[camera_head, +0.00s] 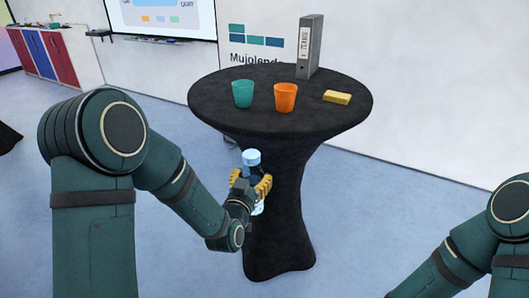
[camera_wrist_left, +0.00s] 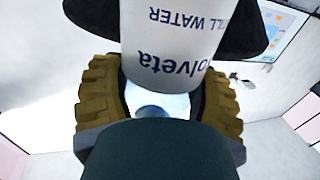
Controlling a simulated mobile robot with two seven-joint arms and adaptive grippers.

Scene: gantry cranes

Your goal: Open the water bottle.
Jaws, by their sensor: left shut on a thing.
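The water bottle (camera_head: 252,158) has a light blue cap and is held upright in front of the black table. My left gripper (camera_head: 252,184) is shut around the bottle below its cap, and its yellow fingers hide part of the bottle. In the left wrist view the bottle's white label (camera_wrist_left: 170,45), with the words "WATER" and "olveta" upside down, shows between the ridged yellow fingers of the gripper (camera_wrist_left: 160,100). My right arm shows at the lower right of the head view, but its gripper is out of view.
A round table (camera_head: 300,125) with a black cloth stands ahead. On it are a teal cup (camera_head: 242,93), an orange cup (camera_head: 285,97), a yellow sponge-like block (camera_head: 337,97) and a grey binder (camera_head: 310,47). A cabinet (camera_head: 45,55) stands at the far left. The floor at right is clear.

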